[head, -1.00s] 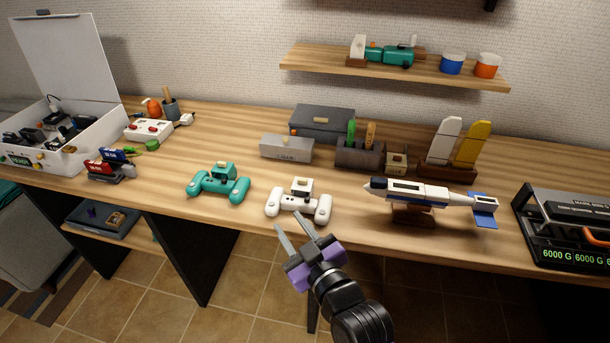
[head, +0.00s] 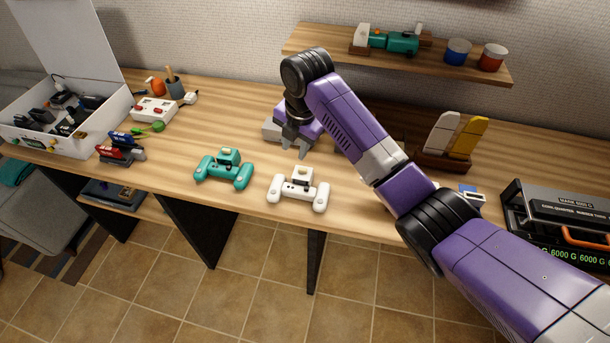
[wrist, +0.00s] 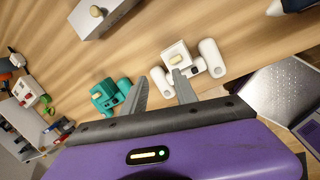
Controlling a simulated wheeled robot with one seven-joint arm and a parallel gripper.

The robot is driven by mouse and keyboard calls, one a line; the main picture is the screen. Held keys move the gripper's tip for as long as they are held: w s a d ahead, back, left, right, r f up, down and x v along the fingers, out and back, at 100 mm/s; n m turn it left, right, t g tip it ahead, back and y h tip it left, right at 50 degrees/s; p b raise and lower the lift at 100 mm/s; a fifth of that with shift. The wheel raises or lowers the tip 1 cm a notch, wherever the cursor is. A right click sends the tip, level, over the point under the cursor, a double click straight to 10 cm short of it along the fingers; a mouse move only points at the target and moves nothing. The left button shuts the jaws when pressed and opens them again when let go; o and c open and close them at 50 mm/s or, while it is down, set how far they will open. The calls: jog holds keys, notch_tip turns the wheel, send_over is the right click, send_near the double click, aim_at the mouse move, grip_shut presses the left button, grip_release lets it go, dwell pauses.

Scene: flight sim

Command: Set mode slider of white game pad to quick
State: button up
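The white game pad (head: 298,190) lies near the table's front edge, with two rounded grips and a raised block at its back. In the wrist view the white game pad (wrist: 188,68) shows beyond my fingertips, with a beige knob (wrist: 177,59) on the raised block. I cannot read any slider marking or setting. My gripper (head: 293,150) points down over the table, behind and slightly left of the white pad. In the wrist view my gripper's fingers (wrist: 160,82) are apart, with nothing between them; the right fingertip overlaps the pad's image, and contact is not evident.
A teal game pad (head: 224,169) lies left of the white one. A grey box (head: 270,130) is partly hidden behind my gripper. My arm covers much of the table's right side. A black case (head: 560,222) stands at the right. Bare wood (head: 180,150) lies behind the teal pad.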

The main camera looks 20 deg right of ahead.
aim_at(306, 187)
jog(key=s+n+g, duration=0.1)
jog(key=s+f+n, duration=0.1)
jog(key=s, duration=0.1)
jog(key=s+d+n+g, duration=0.1)
jog(key=s, duration=0.1)
jog(key=shift+f+g, duration=0.3)
jog(key=shift+f, duration=0.1)
jog(key=shift+f+n, duration=0.1)
jog(key=shift+n, duration=0.3)
jog(key=shift+f+p, duration=0.7)
jog(key=shift+f, duration=3.15)
grip_shut()
